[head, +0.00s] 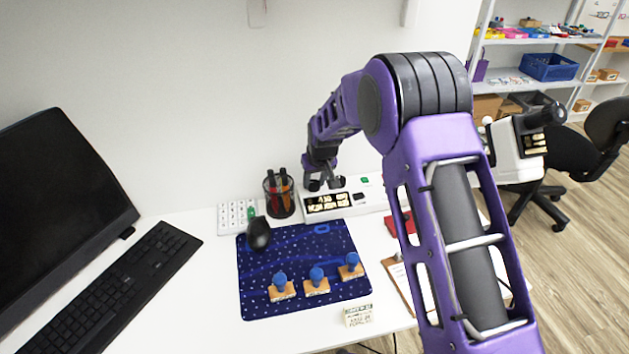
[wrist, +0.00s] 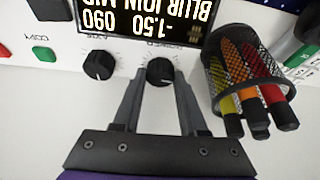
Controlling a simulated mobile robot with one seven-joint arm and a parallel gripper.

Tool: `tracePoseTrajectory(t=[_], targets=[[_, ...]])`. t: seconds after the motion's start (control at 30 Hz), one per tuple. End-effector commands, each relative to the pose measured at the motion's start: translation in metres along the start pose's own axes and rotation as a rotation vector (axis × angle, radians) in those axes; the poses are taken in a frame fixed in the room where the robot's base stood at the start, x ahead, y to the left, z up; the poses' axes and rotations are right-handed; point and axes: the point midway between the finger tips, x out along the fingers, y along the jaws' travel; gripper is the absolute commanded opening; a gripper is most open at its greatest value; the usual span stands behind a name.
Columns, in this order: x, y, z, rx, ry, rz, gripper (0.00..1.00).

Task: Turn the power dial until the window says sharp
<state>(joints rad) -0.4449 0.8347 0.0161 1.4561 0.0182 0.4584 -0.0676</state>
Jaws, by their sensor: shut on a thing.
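The power dial (wrist: 160,71) is a black knob on the white device's front, in the wrist view. My gripper (wrist: 159,82) is shut on it, one finger on each side. The lit window (wrist: 145,15) appears upside down there. It shows "-1.50 090" and a line with "BLUR", cut by the frame's edge. In the head view the window (head: 327,202) is too small to read well. My gripper (head: 325,184) is at the device there, and the dial is hidden.
A second black dial (wrist: 98,65) and a green copy button (wrist: 43,54) are beside the power dial. A mesh cup of pens (wrist: 245,80) stands close to my gripper. A blue starry mat (head: 300,260) holds several stamps and a mouse (head: 258,233).

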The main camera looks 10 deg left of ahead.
Motion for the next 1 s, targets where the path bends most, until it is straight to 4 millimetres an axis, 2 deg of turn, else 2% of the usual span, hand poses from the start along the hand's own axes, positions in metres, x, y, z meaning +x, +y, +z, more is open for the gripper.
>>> tracePoseTrajectory(t=[0.17, 0.5, 0.93, 0.97, 1.0], targets=[[0.0018, 0.0028, 0.0008, -0.085, -0.001, -0.038, 0.0], [0.0011, 0.0034, 0.0001, -0.392, -0.002, -0.165, 0.0], [0.0006, 0.003, 0.0, -0.45, -0.002, -0.187, 0.0], [0.0006, 0.003, 0.0, -0.45, -0.002, -0.187, 0.44], [0.0006, 0.003, 0.0, -0.449, -0.002, -0.187, 0.51]])
